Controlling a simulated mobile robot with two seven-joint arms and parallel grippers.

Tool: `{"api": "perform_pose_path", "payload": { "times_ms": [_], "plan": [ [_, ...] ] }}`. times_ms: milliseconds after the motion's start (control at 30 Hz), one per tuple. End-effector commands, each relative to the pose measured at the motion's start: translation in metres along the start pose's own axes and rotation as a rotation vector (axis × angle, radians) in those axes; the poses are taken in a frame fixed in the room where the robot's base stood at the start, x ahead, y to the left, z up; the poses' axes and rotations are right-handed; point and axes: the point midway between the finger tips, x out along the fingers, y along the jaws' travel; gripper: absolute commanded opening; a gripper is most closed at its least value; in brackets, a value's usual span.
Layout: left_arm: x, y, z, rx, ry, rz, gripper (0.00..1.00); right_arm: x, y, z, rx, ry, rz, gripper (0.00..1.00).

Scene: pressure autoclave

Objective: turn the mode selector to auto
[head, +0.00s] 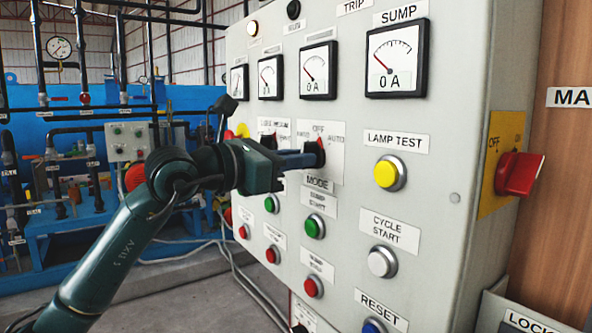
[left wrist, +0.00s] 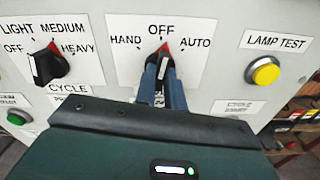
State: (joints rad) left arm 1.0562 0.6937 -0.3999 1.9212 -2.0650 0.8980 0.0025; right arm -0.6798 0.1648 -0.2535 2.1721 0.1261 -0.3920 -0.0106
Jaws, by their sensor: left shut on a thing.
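The mode selector (head: 320,152) is a black knob with a red pointer on a white plate on the grey panel. In the left wrist view the mode selector (left wrist: 162,57) sits between the labels HAND, OFF and AUTO, its red pointer up near OFF. My left gripper (head: 312,159) reaches in from the left and is shut on the knob. In the left wrist view its two blue-grey fingers (left wrist: 162,80) lie on either side of the knob and hide part of it. My right gripper is in neither view.
A cycle selector (left wrist: 48,66) is left of the mode selector. The yellow lamp test button (head: 389,173) is to its right, with several green and red buttons below. A red switch handle (head: 519,174) projects from the panel's right side.

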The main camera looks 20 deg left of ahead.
Motion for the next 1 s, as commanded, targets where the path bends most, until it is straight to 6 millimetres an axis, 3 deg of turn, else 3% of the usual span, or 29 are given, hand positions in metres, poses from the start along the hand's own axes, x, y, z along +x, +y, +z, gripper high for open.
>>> {"api": "perform_pose_path", "payload": {
  "times_ms": [500, 1000],
  "plan": [
    [0.000, -0.001, -0.002, 0.463, 0.000, 0.000, 0.00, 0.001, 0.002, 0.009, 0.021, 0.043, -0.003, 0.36],
    [0.000, -0.001, -0.001, 0.683, 0.001, 0.000, 0.00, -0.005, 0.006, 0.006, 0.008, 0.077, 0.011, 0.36]
  ]
}}
